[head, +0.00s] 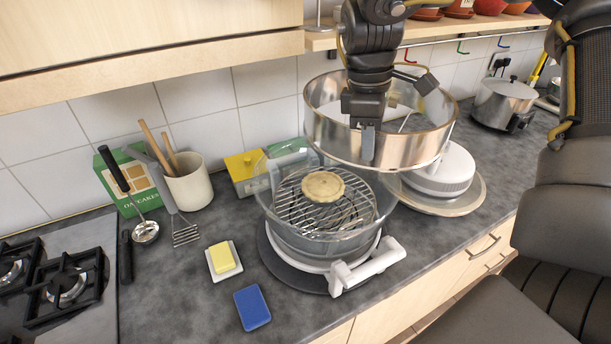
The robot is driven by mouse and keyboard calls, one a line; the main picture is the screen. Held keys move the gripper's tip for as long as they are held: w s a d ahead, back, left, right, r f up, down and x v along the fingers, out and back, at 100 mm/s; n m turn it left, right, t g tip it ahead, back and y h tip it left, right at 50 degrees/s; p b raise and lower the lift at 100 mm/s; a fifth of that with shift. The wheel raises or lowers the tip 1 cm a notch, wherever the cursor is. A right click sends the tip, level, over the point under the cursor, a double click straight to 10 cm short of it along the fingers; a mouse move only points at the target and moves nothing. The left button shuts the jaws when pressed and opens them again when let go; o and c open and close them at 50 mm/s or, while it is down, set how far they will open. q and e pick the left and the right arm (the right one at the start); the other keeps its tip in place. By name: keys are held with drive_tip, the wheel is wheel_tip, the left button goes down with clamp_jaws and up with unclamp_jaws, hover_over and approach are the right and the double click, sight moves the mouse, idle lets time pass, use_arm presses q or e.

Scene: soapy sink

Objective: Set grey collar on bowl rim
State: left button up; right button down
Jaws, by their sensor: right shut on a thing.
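The grey collar (415,149), a wide shiny metal ring, is held in the air by my right gripper (368,138), which is shut on its near wall. The clear glass bowl (266,196) stands below and to the left of the collar in the picture, in a white base with a handle (366,268). The collar appears above the bowl's right and far side, apart from it and not centred over it. The bowl's right far rim is partly hidden behind the collar. A wire rack (300,213) and a round pale pie (323,186) are in the bowl. My left gripper is out of view.
A white round lid (441,172) sits on a plate (470,200) to the right. A steel pot (504,103) stands farther right. A yellow block on a dish (223,258), a blue sponge (252,307) and a utensil crock (190,184) are left of the bowl.

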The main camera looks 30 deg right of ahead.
use_arm(q)
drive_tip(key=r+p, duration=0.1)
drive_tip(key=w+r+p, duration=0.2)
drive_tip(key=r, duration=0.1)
drive_tip(key=shift+p, duration=0.4)
use_arm(e)
drive_tip(key=w+a+f, duration=0.1)
drive_tip(key=a+f, duration=0.2)
drive_tip(key=a, duration=1.1)
drive_tip(key=shift+f, duration=0.3)
drive_tip(key=shift+a, duration=0.15)
drive_tip(key=shift+w+f+b, duration=0.1)
drive_tip(key=shift+f+b, duration=0.45)
drive_tip(key=shift+f, duration=0.1)
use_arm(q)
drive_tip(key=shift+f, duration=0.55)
use_arm(e)
drive_tip(key=c, duration=1.5)
unclamp_jaws()
drive_tip(key=shift+r, duration=0.1)
